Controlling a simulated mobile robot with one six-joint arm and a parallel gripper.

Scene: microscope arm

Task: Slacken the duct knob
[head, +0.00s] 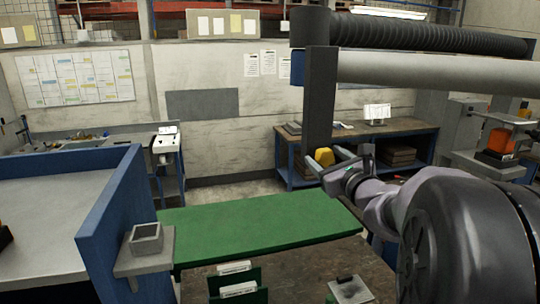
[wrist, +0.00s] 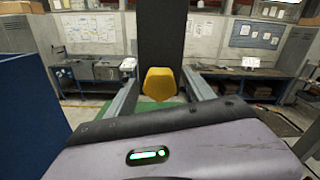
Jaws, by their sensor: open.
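The duct knob (head: 324,157) is a rounded yellow knob low on a dark upright post (head: 320,100) under the duct. In the wrist view the knob (wrist: 160,83) sits in the middle, in front of the dark post (wrist: 162,30). My gripper (head: 323,160) is open, with its fingers pointing at the post. In the wrist view the fingers of my gripper (wrist: 162,88) show one on each side of the knob, with a gap on both sides. I see no contact. How deep the knob lies between the fingers is hard to tell.
A black ribbed hose (head: 430,34) and a pale tube (head: 420,69) run right from the post's top. A green-topped bench (head: 255,228) lies below. A blue partition (head: 112,225) stands left, with a small grey box (head: 147,238) on a ledge. A workbench (head: 400,127) stands behind.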

